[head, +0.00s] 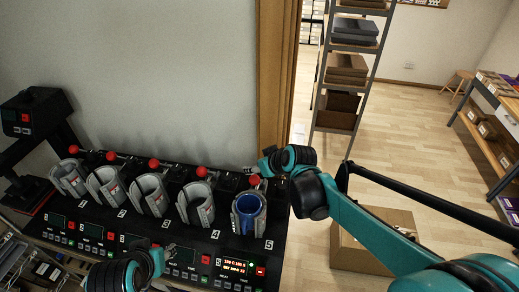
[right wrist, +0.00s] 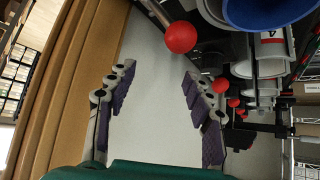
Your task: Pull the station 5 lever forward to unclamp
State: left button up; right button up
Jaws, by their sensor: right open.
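Station 5 (head: 233,225) is the rightmost press, with a blue mug (head: 249,204) in its grey clamp; the mug also shows in the right wrist view (right wrist: 262,10). Its lever ends in a red ball (head: 254,181), the large, nearest ball in the right wrist view (right wrist: 180,37). My right gripper (head: 262,168) is open and empty, just behind and above this ball. In the right wrist view its fingers (right wrist: 158,80) are spread wide, with the ball beyond the right finger's tip. My left gripper (head: 158,262) is low at the left; its jaws are unclear.
Several empty grey clamps (head: 148,195) with red-ball levers line the bench to the left. A wall (head: 160,70) and a wooden door frame (head: 272,75) stand close behind. A cardboard box (head: 365,245) is on the floor at right.

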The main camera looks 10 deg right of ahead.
jog(key=shift+s+r+p, duration=0.2)
jog(key=shift+r+p, duration=0.4)
jog(key=shift+r, duration=0.45)
jog(key=shift+d, duration=0.1)
jog(key=p+v, duration=0.4)
jog(key=v, duration=0.2)
jog(key=shift+f, duration=0.1)
